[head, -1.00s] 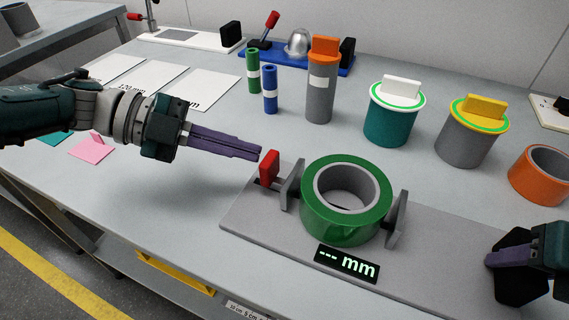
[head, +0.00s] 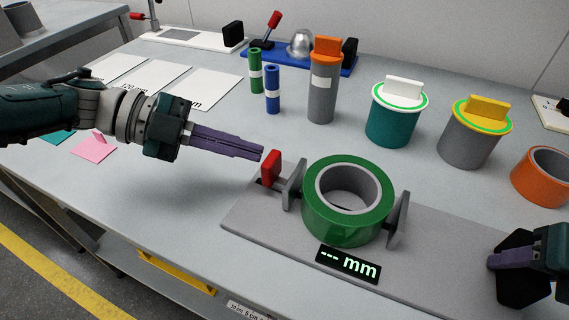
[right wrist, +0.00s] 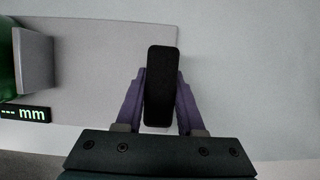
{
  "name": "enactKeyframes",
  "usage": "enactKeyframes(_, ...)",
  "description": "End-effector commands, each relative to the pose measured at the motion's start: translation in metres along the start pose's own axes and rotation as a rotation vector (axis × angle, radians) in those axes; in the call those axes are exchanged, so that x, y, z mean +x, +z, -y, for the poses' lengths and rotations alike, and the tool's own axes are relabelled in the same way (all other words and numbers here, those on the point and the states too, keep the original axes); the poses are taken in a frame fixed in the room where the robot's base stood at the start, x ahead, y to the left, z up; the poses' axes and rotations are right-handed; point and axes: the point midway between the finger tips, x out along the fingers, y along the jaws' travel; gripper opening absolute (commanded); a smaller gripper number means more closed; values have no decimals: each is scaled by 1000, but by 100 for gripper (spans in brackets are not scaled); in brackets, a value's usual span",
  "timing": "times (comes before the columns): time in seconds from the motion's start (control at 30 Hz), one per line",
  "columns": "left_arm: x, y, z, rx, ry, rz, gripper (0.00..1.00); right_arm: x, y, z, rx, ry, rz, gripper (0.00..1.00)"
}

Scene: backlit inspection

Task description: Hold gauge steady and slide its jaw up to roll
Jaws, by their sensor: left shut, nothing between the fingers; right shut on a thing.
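The gauge is a grey plate (head: 424,263) with a fixed grey jaw (head: 398,220) on the right and a sliding jaw (head: 293,183) on the left, which has a red handle (head: 270,168). A green roll (head: 334,227) lies between the jaws. The display (head: 347,264) reads "--- mm". My left gripper (head: 262,153) is shut and empty, its tips just behind and left of the red handle. My right gripper (head: 490,262) is shut on a black grip (right wrist: 161,86) at the plate's right end. The right wrist view shows this grip between both fingers.
An orange roll (head: 544,176), a grey canister (head: 468,143), a teal canister (head: 393,120) and a grey cylinder (head: 321,95) stand behind the gauge. Blue (head: 272,91) and green (head: 254,70) small rolls stand further left. The table in front of my left gripper is clear.

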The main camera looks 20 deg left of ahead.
Motion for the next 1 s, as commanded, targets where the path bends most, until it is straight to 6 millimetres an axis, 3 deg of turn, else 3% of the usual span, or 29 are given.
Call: enactKeyframes(1.0,18,-10,-1,2,3,1,0,2,-3,1,0,-4,-7,0)
